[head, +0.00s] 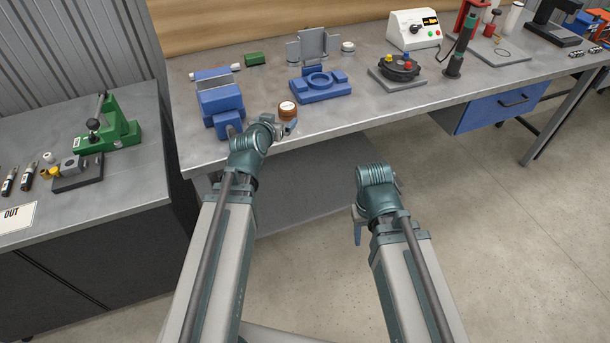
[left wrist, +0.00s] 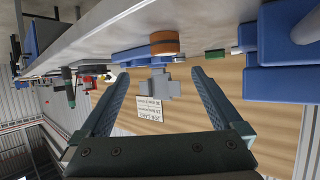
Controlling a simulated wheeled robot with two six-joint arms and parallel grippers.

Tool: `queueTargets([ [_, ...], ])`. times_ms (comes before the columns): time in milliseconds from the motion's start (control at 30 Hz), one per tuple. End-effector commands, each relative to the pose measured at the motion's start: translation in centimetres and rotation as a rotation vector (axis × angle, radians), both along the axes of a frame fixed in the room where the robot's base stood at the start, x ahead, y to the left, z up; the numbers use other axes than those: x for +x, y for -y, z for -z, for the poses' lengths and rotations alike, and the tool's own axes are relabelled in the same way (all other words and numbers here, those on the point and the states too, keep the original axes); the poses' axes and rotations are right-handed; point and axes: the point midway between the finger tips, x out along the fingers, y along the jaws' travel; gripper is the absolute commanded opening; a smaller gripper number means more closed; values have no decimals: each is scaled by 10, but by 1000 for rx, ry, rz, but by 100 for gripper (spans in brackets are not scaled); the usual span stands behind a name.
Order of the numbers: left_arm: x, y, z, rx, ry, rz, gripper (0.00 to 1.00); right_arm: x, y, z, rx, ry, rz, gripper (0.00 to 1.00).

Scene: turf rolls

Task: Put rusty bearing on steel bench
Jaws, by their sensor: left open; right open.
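The rusty bearing (head: 287,110), a short brown-orange cylinder with a pale top, stands near the front edge of the grey-topped bench (head: 330,121). In the left wrist view, which is upside down, the bearing (left wrist: 164,43) appears ahead of the fingertips, roughly midway across the gap. My left gripper (head: 288,127) is open and empty at the bench edge, just in front of the bearing; its open fingers also show in the left wrist view (left wrist: 158,75). My right gripper (head: 357,224) is open and low in front of the bench, with its fingers partly hidden.
A blue vise (head: 220,103) stands left of the bearing, and a blue fixture (head: 320,87) behind it. A round black fixture (head: 398,68) is farther right. A second grey-topped bench (head: 130,180) at left holds a green press (head: 110,130) and an OUT card (head: 14,216).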

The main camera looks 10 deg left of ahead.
Motion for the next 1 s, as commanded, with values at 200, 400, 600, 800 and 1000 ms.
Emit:
queueTargets([
  [200, -51, 102, 66, 14, -367, 196, 100, 0, 0, 0, 0, 0, 0, 50],
  [400, -151, 164, 119, 129, -826, 284, 100, 0, 0, 0, 0, 0, 0, 50],
  [600, -220, 174, 129, 253, -1099, 251, 100, 0, 0, 0, 0, 0, 0, 50],
  [800, -240, 173, 129, 295, -1179, 225, 100, 0, 0, 0, 0, 0, 0, 50],
  [1000, -240, 173, 128, 294, -1179, 224, 100, 0, 0, 0, 0, 0, 0, 50],
])
